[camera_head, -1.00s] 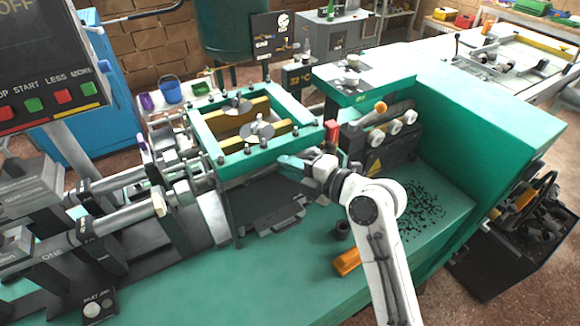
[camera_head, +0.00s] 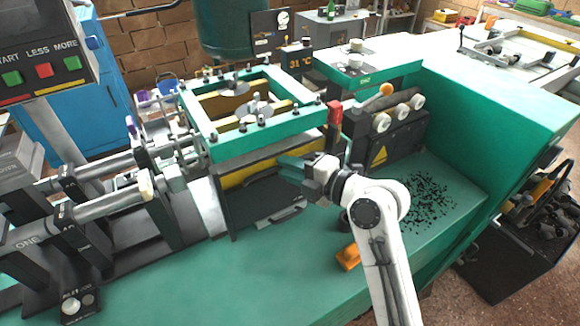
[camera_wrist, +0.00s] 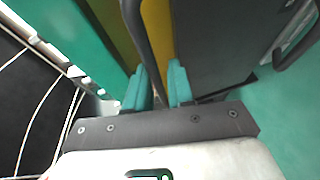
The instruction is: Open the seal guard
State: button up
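I take the dark panel (camera_head: 262,192) with a handle (camera_head: 287,216) at its bottom, below the green frame (camera_head: 262,133), for the seal guard. It also shows in the wrist view (camera_wrist: 215,45). A yellow strip (camera_head: 248,172) shows above it. My gripper (camera_head: 288,165) is at the panel's upper right corner. In the wrist view my gripper's two teal fingers (camera_wrist: 160,88) stand a little apart, on either side of a dark bar (camera_wrist: 147,45). I cannot tell whether they press on it. The yellow surface (camera_wrist: 158,28) lies between bar and panel.
An orange object (camera_head: 349,257) lies on the green bench (camera_head: 240,285). Metal cylinders (camera_head: 105,203) fill the left side. The bench front is mostly clear.

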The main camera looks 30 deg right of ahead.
jog(key=shift+o, duration=0.4)
jog(key=shift+f, duration=0.15)
jog(key=shift+s+d, duration=0.15)
jog(key=shift+s, duration=0.1)
jog(key=b+v, duration=0.2)
jog(key=v, duration=0.8)
jog(key=shift+s, duration=0.25)
